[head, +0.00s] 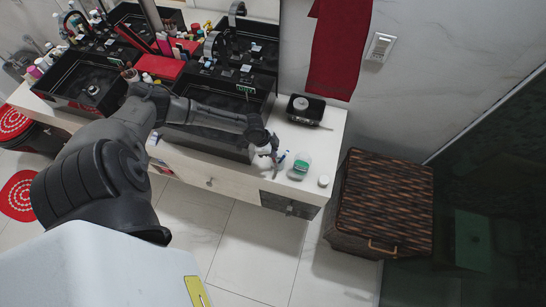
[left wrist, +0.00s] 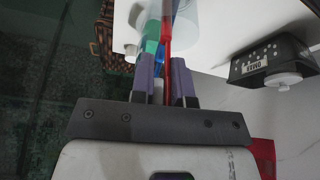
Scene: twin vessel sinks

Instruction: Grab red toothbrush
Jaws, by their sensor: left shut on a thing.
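The red toothbrush (head: 274,166) is a thin red strip, clearest in the left wrist view (left wrist: 167,45). My left gripper (head: 271,153) is over the right end of the white counter, beside a clear cup (head: 301,164). In the left wrist view its purple-grey fingers (left wrist: 164,82) are shut with the red toothbrush between them. A blue toothbrush (left wrist: 160,60) and a green one (left wrist: 152,35) are close alongside; I cannot tell whether the blue one is also pinched. The cup (left wrist: 187,22) is just beyond the fingertips. My right gripper is out of view.
A black tray with a round item (head: 304,109) stands behind the cup. A small white jar (head: 323,181) is near the counter's front edge. The black sink (head: 215,125) is to the left. A woven hamper (head: 382,200) stands to the right on the floor.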

